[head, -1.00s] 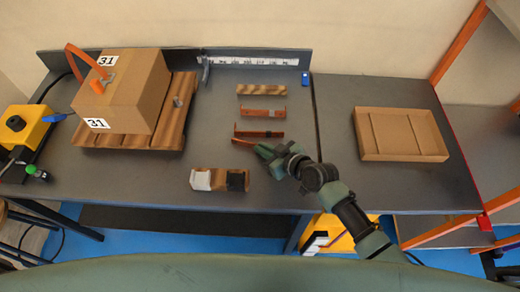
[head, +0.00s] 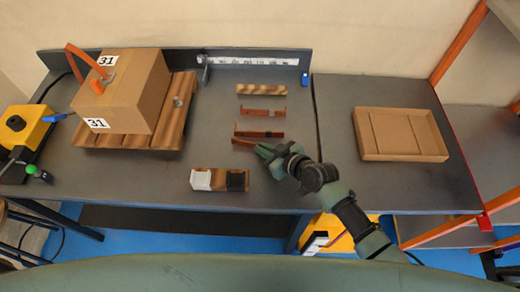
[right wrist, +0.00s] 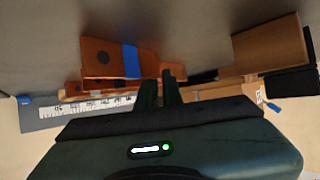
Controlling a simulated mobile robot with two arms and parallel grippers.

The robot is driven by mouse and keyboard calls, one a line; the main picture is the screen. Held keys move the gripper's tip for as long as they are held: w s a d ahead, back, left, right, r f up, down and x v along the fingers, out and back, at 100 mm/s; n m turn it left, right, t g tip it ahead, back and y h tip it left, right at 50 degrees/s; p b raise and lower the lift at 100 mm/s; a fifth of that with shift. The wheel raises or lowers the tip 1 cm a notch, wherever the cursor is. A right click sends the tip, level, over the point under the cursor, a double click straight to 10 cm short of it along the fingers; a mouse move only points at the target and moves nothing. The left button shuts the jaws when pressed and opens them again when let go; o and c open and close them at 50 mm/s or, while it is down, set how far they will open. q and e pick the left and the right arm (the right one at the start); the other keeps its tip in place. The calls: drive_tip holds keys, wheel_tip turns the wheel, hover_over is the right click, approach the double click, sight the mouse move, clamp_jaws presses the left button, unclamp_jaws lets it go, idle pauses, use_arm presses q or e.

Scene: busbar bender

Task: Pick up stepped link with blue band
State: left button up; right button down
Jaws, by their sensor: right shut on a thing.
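The stepped link with blue band is a flat copper-coloured piece (right wrist: 103,58) with a blue band around it and a dark hole, seen in the right wrist view. In the head view the link (head: 242,141) lies just in front of the other copper links, and its band is not clear there. My right gripper (right wrist: 160,88) is shut on the link's near end, beside the band; its fingertips (head: 261,149) also show in the head view. Whether the link is clear of the table is hard to tell. My left gripper is not in view.
Two copper links (head: 263,113) (head: 260,134) and a striped wooden piece (head: 262,90) lie behind. A block with white and black parts (head: 219,180) is in front. A cardboard tray (head: 401,155) stands right; a box (head: 135,92) on a pallet stands left.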

drive_tip(key=shift+s+f, duration=0.2)
drive_tip(key=shift+f, duration=0.1)
